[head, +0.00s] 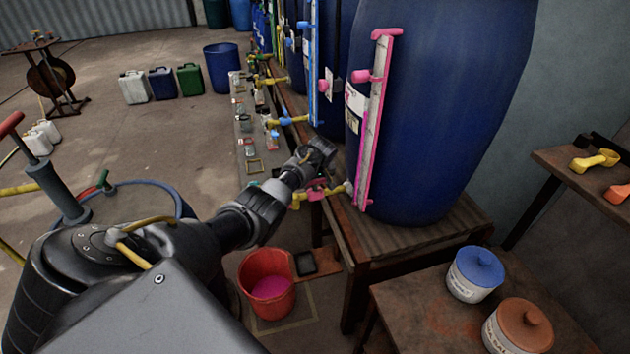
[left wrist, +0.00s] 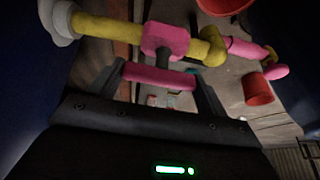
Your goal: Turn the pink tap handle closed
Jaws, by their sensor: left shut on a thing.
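The tap (head: 316,191) is yellow with a pink body and sits low on the big blue vat (head: 440,110) with the pink level gauge. My left gripper (head: 318,152) is at this tap, its arm coming in from the lower left. In the left wrist view, the pink tap handle (left wrist: 158,76) is a short bar on a dark stem below the pink valve body (left wrist: 165,40). The bar lies roughly along the yellow pipe (left wrist: 105,27). My left gripper (left wrist: 160,88) is shut on the handle, one finger at each end. My right gripper is not in view.
A red bucket (head: 267,284) holding pink liquid stands on the floor below the tap. The vat stands on a wooden bench (head: 440,232). Blue and orange lidded pots (head: 475,275) stand on a table at right. More vats with taps line the back.

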